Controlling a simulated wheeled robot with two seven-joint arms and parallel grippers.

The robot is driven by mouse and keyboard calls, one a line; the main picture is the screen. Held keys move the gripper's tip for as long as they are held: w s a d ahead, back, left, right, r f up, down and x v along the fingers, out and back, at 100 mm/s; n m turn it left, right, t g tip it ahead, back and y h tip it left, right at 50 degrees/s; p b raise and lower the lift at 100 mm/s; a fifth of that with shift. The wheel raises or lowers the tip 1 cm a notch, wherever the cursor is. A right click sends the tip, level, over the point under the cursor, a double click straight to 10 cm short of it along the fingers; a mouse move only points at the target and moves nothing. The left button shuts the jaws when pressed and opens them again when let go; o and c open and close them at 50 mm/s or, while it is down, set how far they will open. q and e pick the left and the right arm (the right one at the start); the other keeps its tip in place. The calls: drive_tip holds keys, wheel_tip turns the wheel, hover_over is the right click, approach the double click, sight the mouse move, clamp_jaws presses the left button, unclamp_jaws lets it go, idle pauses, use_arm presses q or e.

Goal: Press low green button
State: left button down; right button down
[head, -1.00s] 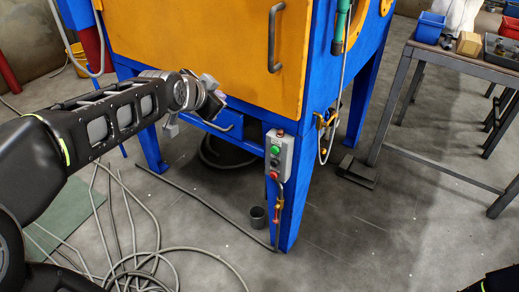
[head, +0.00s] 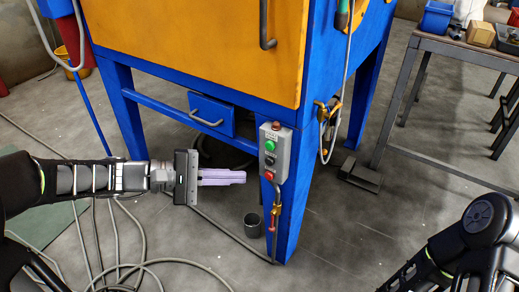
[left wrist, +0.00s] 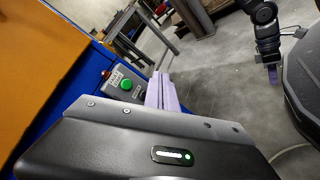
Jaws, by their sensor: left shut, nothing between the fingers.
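The grey control box (head: 275,152) is fixed to the front blue leg of the cabinet. It carries a bright green button (head: 270,146), a darker button (head: 270,160) below it, and a red button (head: 269,176) at the bottom. My left gripper (head: 244,177) is shut and empty, its lilac fingers pointing right towards the box's lower part. Contact cannot be told. In the left wrist view the green button (left wrist: 126,85) shows left of the fingers (left wrist: 165,92); the lower box is hidden. My right gripper (left wrist: 272,75) appears at upper right there, too small to tell its state.
The cabinet has an orange door (head: 190,45) and a small blue drawer (head: 212,115). A workbench (head: 450,55) stands at right. The floor between is mostly clear.

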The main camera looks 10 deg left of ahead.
idle(0.3)
use_arm(q)
drive_tip(key=b, duration=0.2)
approach(281, 151)
drive_tip(key=s+d+f, duration=0.1)
drive_tip(key=d, duration=0.2)
drive_tip(key=shift+w+d, duration=0.15)
drive_tip(key=shift+w, duration=0.4)
drive_tip(key=shift+w, duration=0.1)
idle(1.5)
drive_tip(key=shift+w+d, duration=0.15)
drive_tip(key=shift+w, duration=0.15)
drive_tip(key=shift+w+d+p, duration=0.15)
drive_tip(key=shift+w+p, duration=0.15)
drive_tip(key=shift+w, duration=0.1)
idle(0.7)
idle(0.4)
drive_tip(key=shift+s+a, duration=0.35)
drive_tip(key=shift+s, duration=0.45)
